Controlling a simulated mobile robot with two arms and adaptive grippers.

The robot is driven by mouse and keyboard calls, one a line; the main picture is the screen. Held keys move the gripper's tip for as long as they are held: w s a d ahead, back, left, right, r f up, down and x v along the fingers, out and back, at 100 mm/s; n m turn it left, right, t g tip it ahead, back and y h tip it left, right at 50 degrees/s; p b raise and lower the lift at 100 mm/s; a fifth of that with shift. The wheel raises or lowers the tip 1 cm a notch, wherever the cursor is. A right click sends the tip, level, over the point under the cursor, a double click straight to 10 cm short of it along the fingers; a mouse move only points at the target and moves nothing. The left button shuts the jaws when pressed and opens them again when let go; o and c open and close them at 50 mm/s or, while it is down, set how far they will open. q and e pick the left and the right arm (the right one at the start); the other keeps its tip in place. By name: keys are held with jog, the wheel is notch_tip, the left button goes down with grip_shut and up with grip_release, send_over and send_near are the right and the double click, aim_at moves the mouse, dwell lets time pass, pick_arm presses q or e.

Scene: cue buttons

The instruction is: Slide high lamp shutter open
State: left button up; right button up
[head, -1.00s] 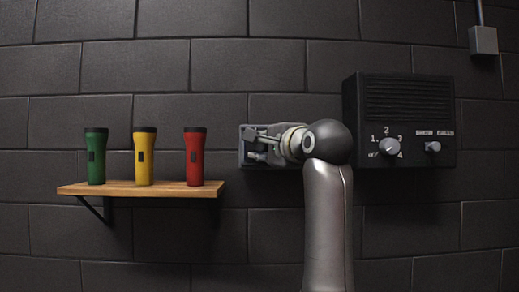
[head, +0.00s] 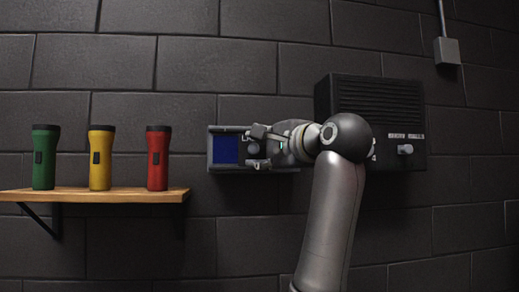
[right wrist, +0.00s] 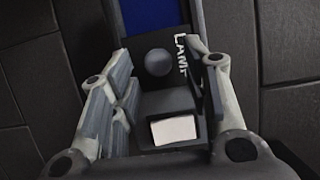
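The lamp box is a grey unit on the wall (head: 216,131) and carries a lettered label that seems to read LAMP in the right wrist view. A blue window (head: 225,149) shows at its left end, and also at the top of the right wrist view (right wrist: 160,14). Its dark shutter with a round knob (right wrist: 158,62) lies below the blue in the right wrist view. My right gripper (head: 258,146) is in front of the box. Its fingers stand apart on either side of the knob, with visible gaps. It hides the right part of the box in the head view. My left gripper is not in view.
A black speaker panel (head: 375,100) with a switch is at right, partly behind my arm. A pale panel (right wrist: 173,129) shows low between the fingers.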

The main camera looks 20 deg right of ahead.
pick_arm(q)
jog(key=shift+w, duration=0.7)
pick_arm(e)
jog(key=s+d, duration=0.1)
jog(key=s, duration=1)
jog(key=shift+s+d, duration=0.2)
jog(key=shift+d, duration=0.15)
jog(key=shift+s, duration=0.1)
jog(key=shift+s+a, duration=0.15)
jog(key=shift+s, duration=0.05)
jog(key=shift+w, duration=0.1)
